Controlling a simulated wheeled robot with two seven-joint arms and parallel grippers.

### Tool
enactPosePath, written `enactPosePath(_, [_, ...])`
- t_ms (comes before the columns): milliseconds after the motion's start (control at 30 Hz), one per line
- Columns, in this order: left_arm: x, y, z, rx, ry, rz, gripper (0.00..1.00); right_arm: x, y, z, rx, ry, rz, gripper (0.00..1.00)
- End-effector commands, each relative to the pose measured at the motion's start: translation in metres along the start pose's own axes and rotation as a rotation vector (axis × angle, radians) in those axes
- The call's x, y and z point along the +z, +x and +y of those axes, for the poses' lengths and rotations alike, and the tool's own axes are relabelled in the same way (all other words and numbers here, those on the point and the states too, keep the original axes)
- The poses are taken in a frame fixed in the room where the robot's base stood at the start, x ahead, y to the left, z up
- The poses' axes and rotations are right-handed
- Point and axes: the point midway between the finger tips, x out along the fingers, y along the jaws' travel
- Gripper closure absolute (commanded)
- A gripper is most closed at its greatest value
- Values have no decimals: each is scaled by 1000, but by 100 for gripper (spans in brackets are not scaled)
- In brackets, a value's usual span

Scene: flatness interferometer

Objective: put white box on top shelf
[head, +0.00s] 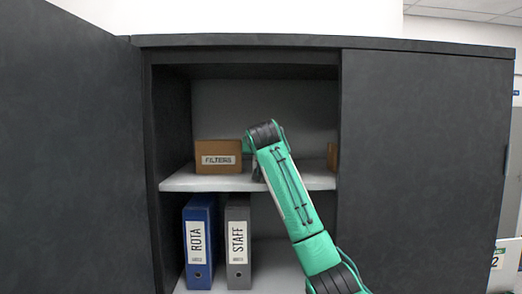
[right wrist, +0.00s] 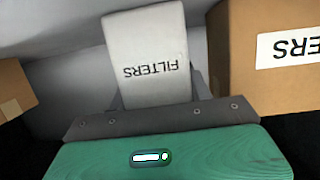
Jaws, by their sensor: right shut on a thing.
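The white box (right wrist: 146,45), labelled FILTERS, shows upside down in the right wrist view. My right gripper (right wrist: 152,100) is shut on its near end. In the head view my right arm reaches into the open cabinet at the top shelf (head: 190,182). There the arm hides the white box and most of the gripper. The box is between two brown boxes, apart from the labelled one. I cannot tell whether it touches the shelf. My left gripper is not in view.
A brown FILTERS box (head: 218,157) stands left on the top shelf, and another brown box (head: 332,157) is at the right. A blue binder (head: 199,215) and grey binder (head: 238,215) stand below. Cabinet doors (head: 425,170) flank the opening.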

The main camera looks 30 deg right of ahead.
Motion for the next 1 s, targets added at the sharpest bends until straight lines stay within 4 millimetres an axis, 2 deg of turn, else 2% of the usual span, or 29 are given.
enactPosePath(200, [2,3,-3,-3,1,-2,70,3,1,0,0,0,1,76])
enactPosePath(233, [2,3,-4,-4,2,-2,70,3,1,0,0,0,0,48])
enactPosePath(333, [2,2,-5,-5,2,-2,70,2,1,0,0,0,0,29])
enactPosePath(700, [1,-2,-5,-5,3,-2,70,-2,-1,0,0,-1,0,28])
enactPosePath(867, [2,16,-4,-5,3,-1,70,3,-15,-1,-2,0,3,28])
enactPosePath(1000, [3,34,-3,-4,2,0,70,4,-39,-1,-3,2,6,28])
